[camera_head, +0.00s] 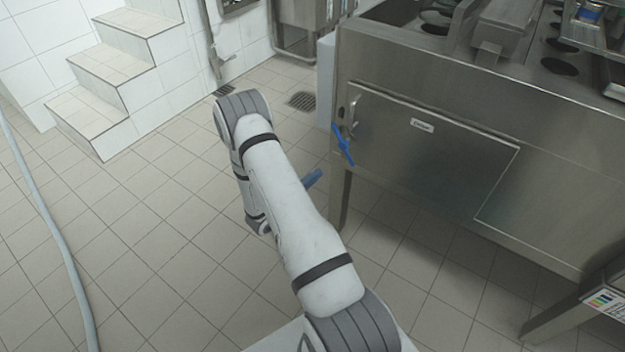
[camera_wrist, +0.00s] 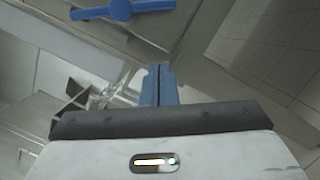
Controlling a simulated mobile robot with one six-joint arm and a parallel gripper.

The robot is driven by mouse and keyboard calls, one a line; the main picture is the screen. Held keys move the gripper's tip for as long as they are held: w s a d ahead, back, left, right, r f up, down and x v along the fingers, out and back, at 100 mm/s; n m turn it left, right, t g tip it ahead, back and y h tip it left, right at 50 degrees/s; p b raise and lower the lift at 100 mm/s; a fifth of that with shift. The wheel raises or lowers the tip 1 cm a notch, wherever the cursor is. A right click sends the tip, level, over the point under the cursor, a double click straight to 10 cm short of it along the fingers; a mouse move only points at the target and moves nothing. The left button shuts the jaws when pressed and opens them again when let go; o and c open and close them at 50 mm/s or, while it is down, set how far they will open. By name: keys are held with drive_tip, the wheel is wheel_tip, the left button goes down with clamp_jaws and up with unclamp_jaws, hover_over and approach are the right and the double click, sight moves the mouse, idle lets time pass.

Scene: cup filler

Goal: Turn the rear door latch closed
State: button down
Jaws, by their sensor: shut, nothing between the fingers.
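The door latch (camera_head: 343,143) is a blue bar with a round hub. In the head view it sits tilted at the left end of the steel machine's door panel (camera_head: 440,160), its upper end leaning left. In the wrist view the blue latch (camera_wrist: 122,10) lies across the top edge, partly cut off. My gripper (camera_head: 314,177) has blue fingers, seen left of and below the latch, mostly hidden behind my arm. In the wrist view my gripper (camera_wrist: 159,68) has its fingers pressed together and empty, with a gap between them and the latch.
A metal handle (camera_head: 354,112) stands on the machine just above the latch. A machine leg (camera_head: 340,200) is below it. White tiled steps (camera_head: 120,60) and a floor drain (camera_head: 301,100) are behind. A pale hose (camera_head: 45,210) runs along the left floor. Tiled floor around my arm is clear.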

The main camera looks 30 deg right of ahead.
drive_tip(key=s+d+r, duration=0.2)
drive_tip(key=d+r, duration=0.1)
drive_tip(key=d, duration=0.4)
drive_tip(key=shift+d+b, duration=0.35)
